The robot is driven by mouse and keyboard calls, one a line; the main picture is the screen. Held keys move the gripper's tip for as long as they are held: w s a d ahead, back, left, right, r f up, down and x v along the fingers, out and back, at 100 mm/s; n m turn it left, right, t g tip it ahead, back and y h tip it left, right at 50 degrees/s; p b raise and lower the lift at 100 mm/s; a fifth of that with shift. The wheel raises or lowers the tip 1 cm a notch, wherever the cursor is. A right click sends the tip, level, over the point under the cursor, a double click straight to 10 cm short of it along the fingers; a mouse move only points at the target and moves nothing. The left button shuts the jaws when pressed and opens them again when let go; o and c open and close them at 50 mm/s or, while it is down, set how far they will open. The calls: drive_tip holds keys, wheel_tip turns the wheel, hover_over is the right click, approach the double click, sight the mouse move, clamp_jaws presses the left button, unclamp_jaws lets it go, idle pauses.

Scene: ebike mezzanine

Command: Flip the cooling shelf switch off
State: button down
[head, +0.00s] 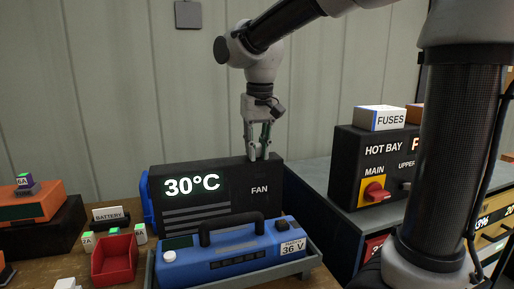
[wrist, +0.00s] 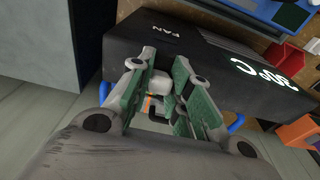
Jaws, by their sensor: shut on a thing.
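The cooling unit is a black box (head: 225,192) with a lit "30°C" readout and the word FAN, standing on the bench in the head view. It also shows in the wrist view (wrist: 190,62), turned round. My gripper (head: 258,156) points down at the box's top edge, above the FAN label. In the wrist view its green-padded fingers (wrist: 158,100) are close together, around a small pale piece (wrist: 160,83) that appears to be the fan switch. The fingers hide most of it, so I cannot tell its on or off position.
A blue 36 V battery case (head: 230,262) with a handle lies in front of the box. A red bin (head: 114,259) is at the left. A black HOT BAY panel (head: 375,168) with a red MAIN knob (head: 375,192) stands at the right, a FUSES box (head: 380,118) on top.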

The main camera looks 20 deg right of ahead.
drive_tip(key=c, duration=1.3)
unclamp_jaws()
drive_tip(key=r, duration=0.4)
drive_tip(key=s+r, duration=0.1)
drive_tip(key=r, duration=0.7)
drive_tip(key=shift+s, duration=0.25)
drive_tip(key=shift+f, duration=0.1)
